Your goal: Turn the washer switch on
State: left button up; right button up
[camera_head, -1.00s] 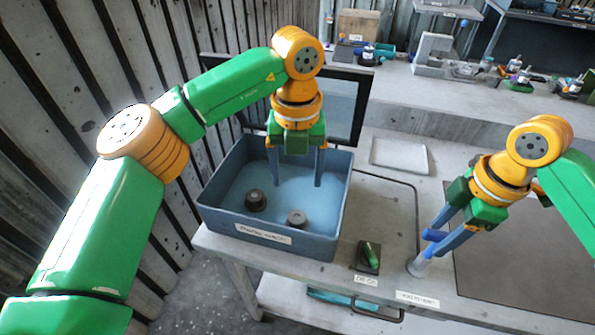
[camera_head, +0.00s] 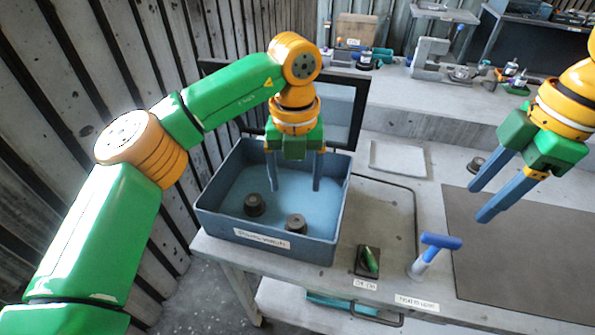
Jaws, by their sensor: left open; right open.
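The washer is an open blue-grey tub (camera_head: 215,215) at the table's left, with a label on its front and a light blue floor inside. The switch (camera_head: 370,260) is a green lever on a dark base at the front of the table, right of the tub, with a label before it. The lever tilts; its setting cannot be read. My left gripper (camera_head: 293,188) points down into the tub, open and empty. My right gripper (camera_head: 477,204) is open and empty at the upper right, above the table and well away from the switch.
Two dark round parts (camera_head: 255,204) (camera_head: 296,223) sit in the tub. A blue T-handled tool (camera_head: 432,254) stands in a holder right of the switch. A grey mat (camera_head: 510,260) lies at the right and a pale tray (camera_head: 398,158) behind. A raised ledge runs behind.

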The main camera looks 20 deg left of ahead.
aim_at(368, 262)
jog(key=k, duration=1)
